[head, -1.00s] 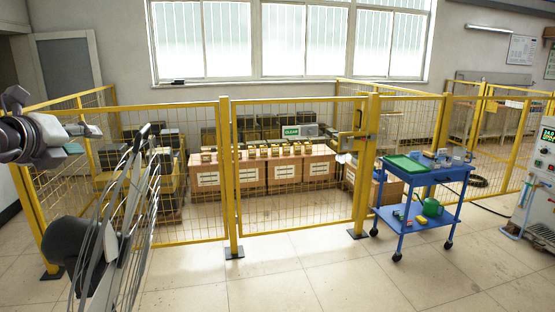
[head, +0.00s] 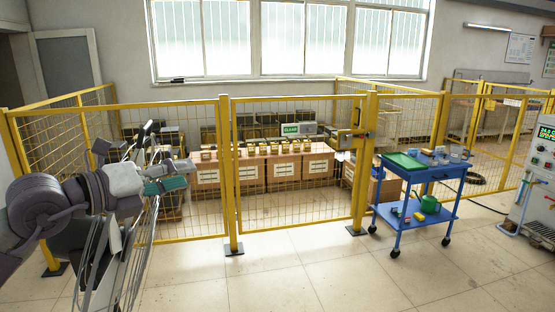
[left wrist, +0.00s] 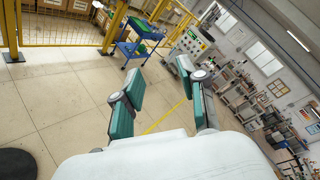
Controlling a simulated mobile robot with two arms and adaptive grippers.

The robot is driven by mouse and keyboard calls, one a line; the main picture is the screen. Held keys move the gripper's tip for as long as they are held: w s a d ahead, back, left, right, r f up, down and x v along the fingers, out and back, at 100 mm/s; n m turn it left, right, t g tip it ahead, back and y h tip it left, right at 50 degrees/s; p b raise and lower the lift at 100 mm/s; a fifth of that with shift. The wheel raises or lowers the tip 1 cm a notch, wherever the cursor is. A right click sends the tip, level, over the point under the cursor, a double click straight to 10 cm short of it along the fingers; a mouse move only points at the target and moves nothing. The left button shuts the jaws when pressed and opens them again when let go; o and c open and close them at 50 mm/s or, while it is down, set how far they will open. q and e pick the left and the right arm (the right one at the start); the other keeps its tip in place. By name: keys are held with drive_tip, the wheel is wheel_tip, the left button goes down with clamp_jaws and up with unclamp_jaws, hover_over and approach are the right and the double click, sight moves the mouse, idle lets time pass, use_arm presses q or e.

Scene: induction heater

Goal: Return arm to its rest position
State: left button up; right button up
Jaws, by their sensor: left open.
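My left arm comes in from the left in the head view, in front of the yellow fence. My left gripper (head: 172,179) is at its end, pointing right, raised above the floor. In the left wrist view the two green fingers of my left gripper (left wrist: 157,97) are apart, with nothing between them. Only floor and distant things show past the fingers. My right gripper is not in view.
A yellow mesh fence (head: 233,180) stands ahead, with boxes (head: 284,172) behind it. A blue cart (head: 416,178) with a green tray (head: 403,160) stands right of centre. A control cabinet (head: 540,185) is at the right edge. The tiled floor (head: 300,275) in front is clear.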

use_arm(q)
drive_tip(key=s+d+n+h, duration=0.1)
drive_tip(key=s+d+h, duration=0.4)
drive_tip(key=d+h, duration=0.2)
drive_tip(key=s+a+f+n+t+y, duration=0.1)
drive_tip(key=a+f+n+t+y, duration=0.1)
drive_tip(key=a+f+n+y, duration=0.85)
drive_tip(key=s+a+f+n+t+y, duration=0.2)
drive_tip(key=a+f+n+t+y, duration=0.15)
drive_tip(key=f+n+y, duration=1.2)
drive_tip(key=s+f+n+g+h, duration=0.5)
drive_tip(key=s+f+g, duration=0.35)
drive_tip(key=f, duration=0.35)
drive_tip(key=s+d+f+g+h, duration=0.1)
drive_tip(key=s+d+f+g, duration=0.2)
drive_tip(key=s, duration=0.4)
drive_tip(key=s+d+f+g+h, duration=0.1)
drive_tip(key=s+f+g+h, duration=0.15)
drive_tip(key=s+f, duration=0.35)
drive_tip(key=s+f+g, duration=0.2)
drive_tip(key=s+f, duration=0.1)
drive_tip(key=f, duration=2.1)
drive_tip(key=s+a+f, duration=0.2)
drive_tip(key=s+f, duration=1.5)
drive_tip(key=shift+a+f+m+g+y, duration=0.15)
drive_tip(key=shift+a+m+g+y, duration=0.1)
drive_tip(key=shift+m+g+y, duration=0.15)
